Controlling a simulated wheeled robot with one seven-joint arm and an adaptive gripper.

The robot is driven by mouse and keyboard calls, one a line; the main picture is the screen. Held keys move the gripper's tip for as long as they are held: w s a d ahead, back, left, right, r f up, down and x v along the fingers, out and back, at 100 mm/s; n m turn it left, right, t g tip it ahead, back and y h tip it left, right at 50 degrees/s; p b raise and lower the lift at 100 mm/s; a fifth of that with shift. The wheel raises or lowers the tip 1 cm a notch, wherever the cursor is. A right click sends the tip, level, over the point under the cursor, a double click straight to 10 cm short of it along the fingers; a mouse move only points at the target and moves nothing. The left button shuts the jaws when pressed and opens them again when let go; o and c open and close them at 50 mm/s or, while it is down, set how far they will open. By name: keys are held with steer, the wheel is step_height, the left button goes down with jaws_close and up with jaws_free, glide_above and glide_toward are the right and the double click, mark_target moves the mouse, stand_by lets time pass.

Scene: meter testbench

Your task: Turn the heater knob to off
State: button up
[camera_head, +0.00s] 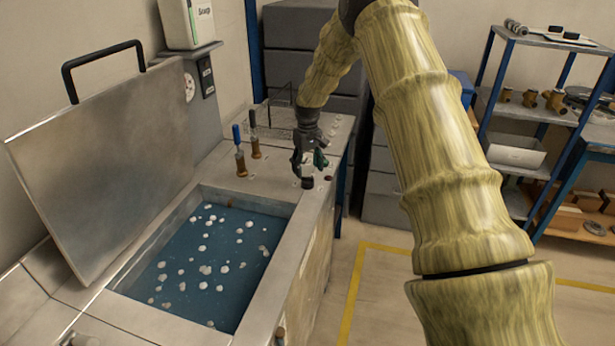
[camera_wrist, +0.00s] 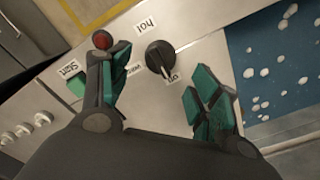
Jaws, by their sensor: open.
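The heater knob (camera_wrist: 159,56) is round and black, on the metal bench top. In the head view my gripper (camera_head: 309,160) hangs just above the knob (camera_head: 307,183).
A red button or lamp (camera_wrist: 102,40) and a green "Start" button (camera_wrist: 77,85) lie close to my left finger in the wrist view. The open water bath (camera_head: 208,262) is beside the panel. Two upright blue- and black-handled tools (camera_head: 240,158) stand behind it.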

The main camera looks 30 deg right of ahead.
mark_target(307, 177)
step_height(307, 177, up, 6)
steer(key=shift+r, duration=0.2)
stand_by(0.6)
